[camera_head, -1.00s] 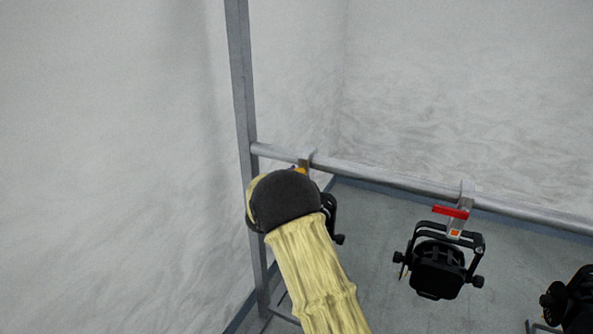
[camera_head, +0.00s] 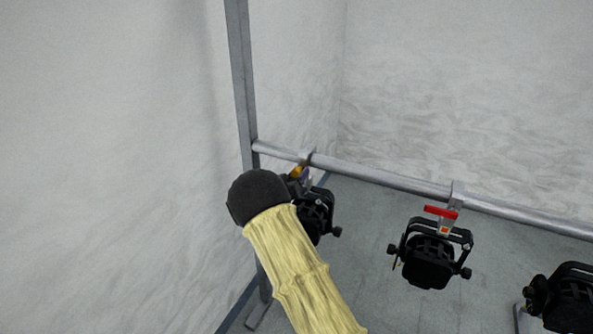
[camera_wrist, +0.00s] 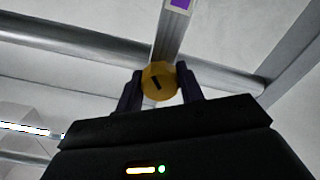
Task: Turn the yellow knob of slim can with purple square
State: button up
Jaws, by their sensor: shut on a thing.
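The slim can with the purple square is the black lamp (camera_head: 316,212) hanging from the rail at the left, partly hidden behind my arm in the head view. Its yellow knob (camera_wrist: 159,81) sits between my two dark fingers in the wrist view, with a dark slot on its face. The purple square (camera_wrist: 180,4) is on the metal bracket just above the knob. My gripper (camera_wrist: 160,88) is shut on the knob from both sides. In the head view a bit of the yellow knob (camera_head: 296,172) shows beside my wrist; my fingers are mostly hidden there.
A second black can (camera_head: 430,262) with a red handle (camera_head: 441,212) and an orange square hangs to the right. A third black can (camera_head: 565,300) is at the right edge. The metal rail (camera_head: 390,180) joins an upright post (camera_head: 242,90) at the left, near a wall.

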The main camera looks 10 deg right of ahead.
jog(key=shift+r+n+p, duration=0.1)
jog(key=shift+n+p, duration=0.6)
jog(key=shift+n, duration=0.7)
jog(key=o, duration=1)
jog(key=shift+d, duration=0.1)
jog(key=shift+s, duration=0.1)
jog(key=b+v, duration=0.3)
jog(key=v, duration=1.4)
jog(key=shift+a, duration=0.2)
